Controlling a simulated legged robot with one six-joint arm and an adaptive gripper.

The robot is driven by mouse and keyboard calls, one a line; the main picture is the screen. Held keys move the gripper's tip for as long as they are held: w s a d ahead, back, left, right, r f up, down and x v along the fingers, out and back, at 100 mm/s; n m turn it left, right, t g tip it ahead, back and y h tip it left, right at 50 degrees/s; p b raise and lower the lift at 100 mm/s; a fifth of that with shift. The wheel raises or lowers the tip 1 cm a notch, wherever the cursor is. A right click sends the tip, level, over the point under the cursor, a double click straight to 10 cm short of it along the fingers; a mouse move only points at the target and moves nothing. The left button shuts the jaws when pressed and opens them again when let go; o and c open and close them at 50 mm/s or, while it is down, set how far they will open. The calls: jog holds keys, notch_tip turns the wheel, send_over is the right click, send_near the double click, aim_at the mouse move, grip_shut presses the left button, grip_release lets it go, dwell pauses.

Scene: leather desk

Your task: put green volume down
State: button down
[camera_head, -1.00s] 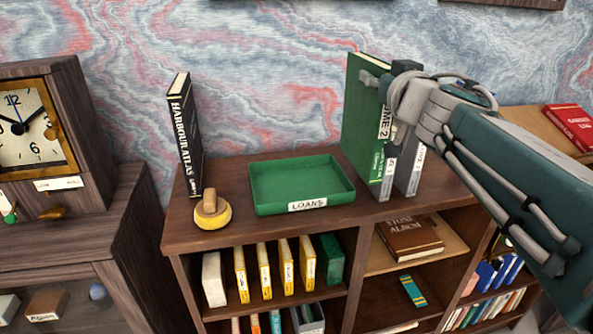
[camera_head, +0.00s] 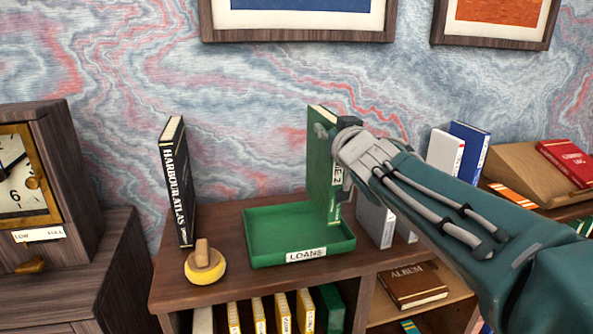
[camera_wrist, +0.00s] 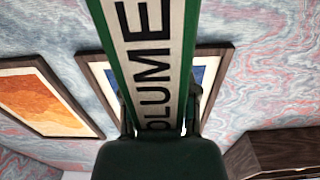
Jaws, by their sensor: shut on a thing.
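The green volume (camera_head: 323,165) is upright in my gripper (camera_head: 338,140), at the right end of the green LOANS tray (camera_head: 270,258) in the head view. Its lower edge overlaps the tray's right part; I cannot tell whether it touches the tray. In the wrist view the volume's spine (camera_wrist: 150,50) fills the middle, with a white label reading "OLUME". My gripper is shut on the volume from the right side, and the fingers are partly hidden by the book and arm.
A black Harbour Atlas (camera_head: 175,180) stands upright left of the tray, behind a yellow-based wooden stamp-like object (camera_head: 205,264). Grey books (camera_head: 376,222) stand right of the tray, close under my arm. A clock (camera_head: 25,180) stands far left.

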jog(key=w+a+f, duration=0.3)
jog(key=a+f, duration=0.3)
jog(key=f, duration=0.4)
jog(key=shift+w, duration=0.4)
jog(key=shift+c, duration=1.8)
grip_release()
jog(key=shift+f, duration=0.1)
